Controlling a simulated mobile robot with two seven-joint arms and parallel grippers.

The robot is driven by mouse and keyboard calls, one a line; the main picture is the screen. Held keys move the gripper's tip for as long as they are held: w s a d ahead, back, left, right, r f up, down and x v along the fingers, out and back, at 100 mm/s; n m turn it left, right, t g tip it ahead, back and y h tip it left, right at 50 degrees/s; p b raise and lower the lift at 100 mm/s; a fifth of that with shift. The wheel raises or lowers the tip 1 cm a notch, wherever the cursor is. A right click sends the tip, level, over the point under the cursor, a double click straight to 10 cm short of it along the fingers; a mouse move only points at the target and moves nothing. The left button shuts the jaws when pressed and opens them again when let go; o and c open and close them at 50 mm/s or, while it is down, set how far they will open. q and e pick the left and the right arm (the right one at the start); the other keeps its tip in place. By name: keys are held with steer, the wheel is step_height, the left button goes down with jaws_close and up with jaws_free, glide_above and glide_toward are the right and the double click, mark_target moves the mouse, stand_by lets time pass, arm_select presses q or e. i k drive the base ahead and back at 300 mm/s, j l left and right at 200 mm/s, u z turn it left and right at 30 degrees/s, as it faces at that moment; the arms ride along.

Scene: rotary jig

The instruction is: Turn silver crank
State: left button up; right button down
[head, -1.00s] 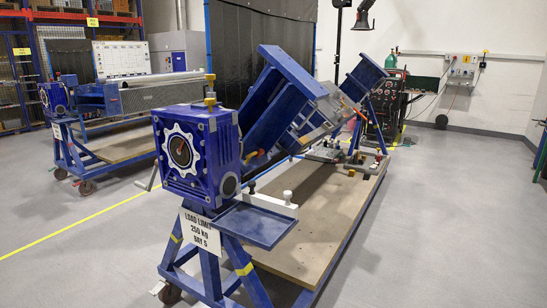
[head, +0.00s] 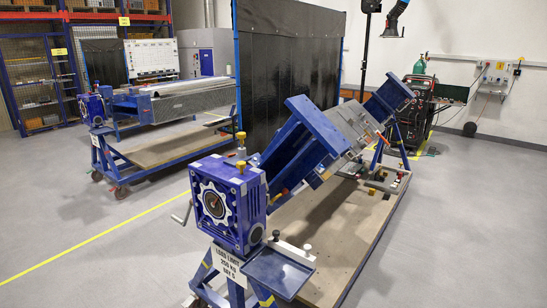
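The silver crank (head: 182,213) sticks out to the left of the blue gearbox (head: 228,203) of the near rotary jig, low on its side. The gearbox has a white toothed ring on its front and a yellow knob on top. The blue tilted frame (head: 318,140) of the jig extends behind it to the right. No gripper touches the crank. Neither of my grippers shows in the head view.
A sign (head: 229,266) hangs below the gearbox, and a blue tray (head: 278,270) sits to its right. A second jig (head: 150,125) stands behind at the left. A black curtain (head: 290,80) stands behind the near jig. Grey floor (head: 90,230) is clear at the left.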

mark_target(183, 222)
steer(key=i+j, duration=0.15)
steer(key=j, duration=0.2)
steer(key=i+j+z, duration=0.1)
steer(key=j, duration=0.3)
steer(key=i+j, duration=0.2)
steer(key=j, duration=0.15)
steer(key=i+j+z, duration=0.1)
steer(key=j, duration=0.25)
steer(key=i+j, duration=0.15)
steer(key=j, duration=0.25)
steer(key=i+j, duration=0.15)
steer(key=j, duration=0.25)
steer(key=i+j+z, duration=0.1)
steer(key=j, duration=0.25)
steer(key=i+j+z, duration=0.1)
steer(key=i+j, duration=0.4)
steer(key=i, duration=0.15)
